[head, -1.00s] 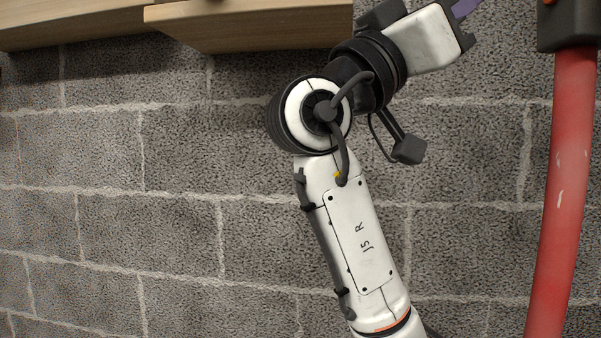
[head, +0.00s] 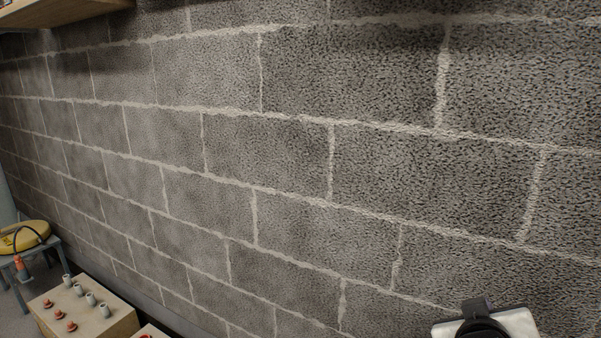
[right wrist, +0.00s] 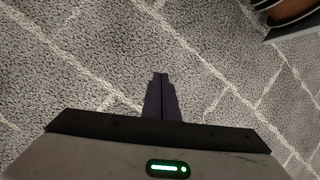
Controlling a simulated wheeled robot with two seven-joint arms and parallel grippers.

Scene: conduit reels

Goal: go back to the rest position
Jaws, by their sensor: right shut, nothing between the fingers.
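My right gripper (right wrist: 161,97) shows in the right wrist view with its dark fingers together and nothing between them. It points at a grey block wall (right wrist: 90,60), and the gap to the wall cannot be judged. In the head view only a small white and black part of my own arm shows at the bottom right edge; no fingers are visible there. My left gripper is in neither view.
The block wall (head: 290,160) fills most of the head view. A wooden shelf (head: 60,12) juts out at top left. A yellow reel (head: 24,236) rests on a grey stand (head: 45,250) at far left. A wooden block (head: 105,318) carries several pale and orange fittings.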

